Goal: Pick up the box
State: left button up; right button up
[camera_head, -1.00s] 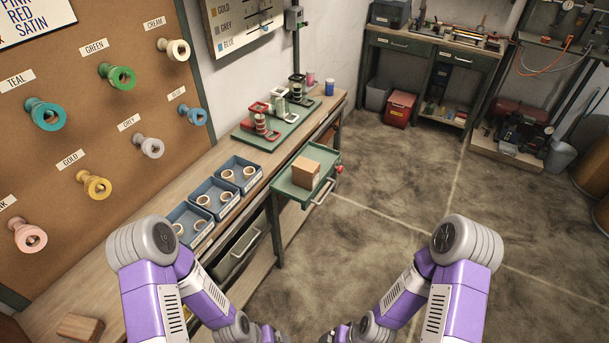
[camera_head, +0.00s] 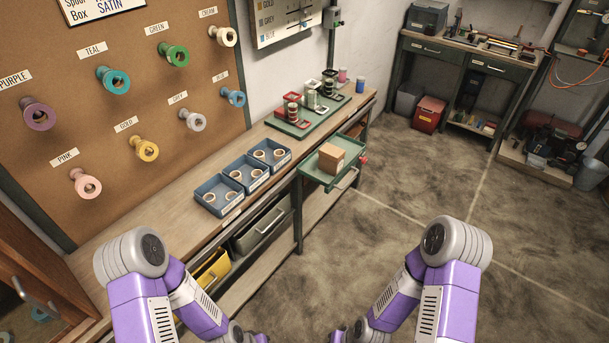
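A small brown box (camera_head: 333,158) sits on a green tray (camera_head: 314,174) that juts out from the front of the workbench. The box looks closed and stands upright, with nothing touching it from above. Both of my arms reach down toward the bottom edge of the picture, one on each side. Their lower ends are cut off there, so my left and right grippers are not in view. Both visible arm parts are nearer to me than the box and apart from it.
On the bench, blue bins (camera_head: 219,195) hold tape rings, and a green rack (camera_head: 302,125) holds small spools. A pegboard (camera_head: 110,140) carries several coloured spools. A wooden cabinet (camera_head: 30,270) stands at the lower left. The floor (camera_head: 420,180) right of the tray is clear.

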aim_at(330, 161)
jog(key=u, duration=0.4)
jog(key=k, duration=0.8)
jog(key=z, duration=0.8)
jog(key=i, duration=1.85)
jog(key=u, duration=0.7)
